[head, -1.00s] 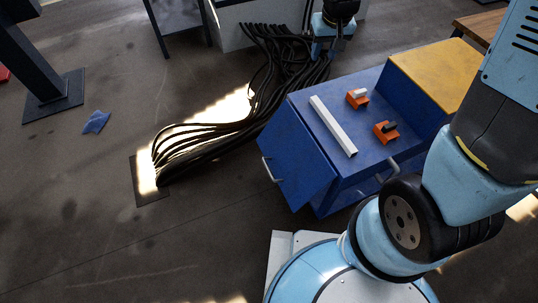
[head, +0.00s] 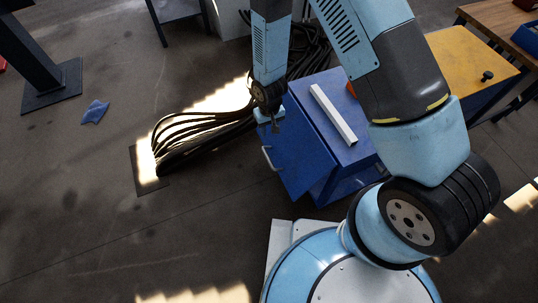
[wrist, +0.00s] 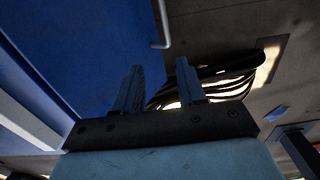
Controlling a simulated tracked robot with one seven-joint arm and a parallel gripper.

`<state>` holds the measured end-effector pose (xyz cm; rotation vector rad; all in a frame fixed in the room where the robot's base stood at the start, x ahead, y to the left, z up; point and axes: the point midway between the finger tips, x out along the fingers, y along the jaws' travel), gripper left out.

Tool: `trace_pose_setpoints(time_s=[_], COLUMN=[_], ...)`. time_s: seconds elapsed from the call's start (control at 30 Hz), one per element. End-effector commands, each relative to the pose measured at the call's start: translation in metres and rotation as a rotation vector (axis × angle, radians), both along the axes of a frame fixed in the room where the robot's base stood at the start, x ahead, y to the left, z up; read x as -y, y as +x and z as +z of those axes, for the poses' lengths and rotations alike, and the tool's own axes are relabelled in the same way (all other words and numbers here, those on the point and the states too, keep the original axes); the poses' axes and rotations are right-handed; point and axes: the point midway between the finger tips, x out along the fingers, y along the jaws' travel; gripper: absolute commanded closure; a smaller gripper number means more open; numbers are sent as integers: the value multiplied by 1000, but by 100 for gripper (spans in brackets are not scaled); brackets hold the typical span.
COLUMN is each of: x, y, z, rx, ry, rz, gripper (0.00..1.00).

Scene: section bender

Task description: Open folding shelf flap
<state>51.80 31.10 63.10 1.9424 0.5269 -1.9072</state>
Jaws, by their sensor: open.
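The folding shelf flap (head: 297,165) is a blue panel on the left side of the blue cabinet, sloping down and outward from the top edge. Its metal bar handle (head: 267,158) is near the outer left edge; in the wrist view the handle (wrist: 161,25) shows at the top, beyond the fingers. My gripper (head: 273,127) is above the flap's upper left part, short of the handle. In the wrist view my gripper's two fingers (wrist: 158,66) are apart with nothing between them. The blue flap surface (wrist: 85,50) fills the upper left of that view.
A white bar (head: 333,115) lies on the cabinet top. Black cables (head: 205,130) run over the floor to the left. A yellow-topped unit (head: 465,60) stands at the right. A blue cloth (head: 94,112) lies on the open floor at left.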

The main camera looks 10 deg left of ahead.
Motion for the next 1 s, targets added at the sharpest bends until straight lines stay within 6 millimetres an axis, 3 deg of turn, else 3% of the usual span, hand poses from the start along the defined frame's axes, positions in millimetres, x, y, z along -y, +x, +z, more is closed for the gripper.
trace_pose_setpoints(time_s=[0.1, 0.23, 0.47, 1.0], x=[-2, -3, -3, -3], y=[-12, -17, -18, -18], z=[-21, -31, -50, -126], rx=[-12, -16, -19, -17], ry=[-7, -10, -11, -12], rz=[15, 21, 22, 22], gripper=[60, 60, 60, 60])
